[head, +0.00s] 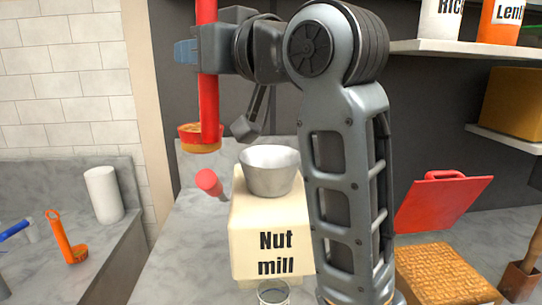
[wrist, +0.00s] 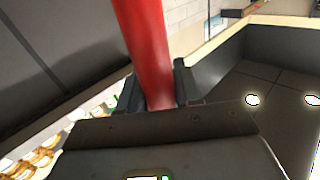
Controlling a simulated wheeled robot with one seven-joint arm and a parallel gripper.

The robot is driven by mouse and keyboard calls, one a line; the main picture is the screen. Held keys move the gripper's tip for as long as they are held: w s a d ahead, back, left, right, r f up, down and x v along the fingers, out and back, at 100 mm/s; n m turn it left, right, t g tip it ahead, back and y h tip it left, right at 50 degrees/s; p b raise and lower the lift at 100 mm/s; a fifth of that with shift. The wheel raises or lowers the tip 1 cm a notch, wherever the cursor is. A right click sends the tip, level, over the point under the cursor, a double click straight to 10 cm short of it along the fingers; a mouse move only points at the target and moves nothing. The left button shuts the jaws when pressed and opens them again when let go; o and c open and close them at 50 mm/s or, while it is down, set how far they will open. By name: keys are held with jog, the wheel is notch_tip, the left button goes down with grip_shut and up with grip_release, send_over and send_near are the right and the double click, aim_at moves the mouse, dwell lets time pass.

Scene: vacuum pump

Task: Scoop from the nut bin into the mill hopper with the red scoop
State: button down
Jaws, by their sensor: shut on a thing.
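My gripper (head: 205,52) is shut on the upright handle of the red scoop (head: 208,100). The handle also shows between the fingers in the wrist view (wrist: 145,45). The scoop's cup (head: 200,138) hangs at the bottom, level-looking, with brownish contents at its rim. The cup is left of and above the metal mill hopper (head: 268,172), apart from it in the picture. The hopper sits on the cream nut mill (head: 270,240), and its inside is largely hidden.
A red handle (head: 208,182) sticks out at the mill's left. A glass (head: 272,294) stands below the mill. An orange scoop (head: 65,240) and white cylinder (head: 104,194) are on the left counter.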

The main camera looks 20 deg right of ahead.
jog(key=w+d+f+m, duration=0.1)
jog(key=d+m, duration=0.2)
jog(key=d, duration=0.2)
jog(key=w+d+f+m+t, duration=0.1)
jog(key=d+f+m, duration=0.1)
jog(key=d, duration=0.3)
jog(key=shift+d+f+m+b, duration=0.15)
jog(key=shift+f+m+b, duration=0.1)
jog(key=shift+m+b, duration=0.15)
dwell(2.4)
jog(key=shift+w+d+r+m+t, duration=0.15)
jog(key=shift+d+r+m, duration=0.2)
jog(key=shift+d, duration=0.3)
jog(key=shift+w+d+r+m+t, duration=0.1)
jog(key=shift+d+m+t, duration=0.05)
jog(key=shift+d+m, duration=0.4)
jog(key=shift+d, duration=0.1)
jog(key=shift+d+f, duration=0.2)
jog(key=shift+f, duration=0.1)
jog(key=shift+w+d+f+m+b, duration=0.25)
jog(key=shift+d+f+m+b, duration=0.55)
jog(key=shift+f+m+b, duration=0.1)
jog(key=shift+w+d+f+m+t+h+b, duration=0.1)
jog(key=shift+d+f+m+t+h+b, duration=0.15)
jog(key=shift+d+m, duration=0.3)
jog(key=shift+w+d+f+m+t+h+b, duration=0.15)
jog(key=shift+d+f+m, duration=0.15)
jog(key=shift+m, duration=0.45)
dwell(0.4)
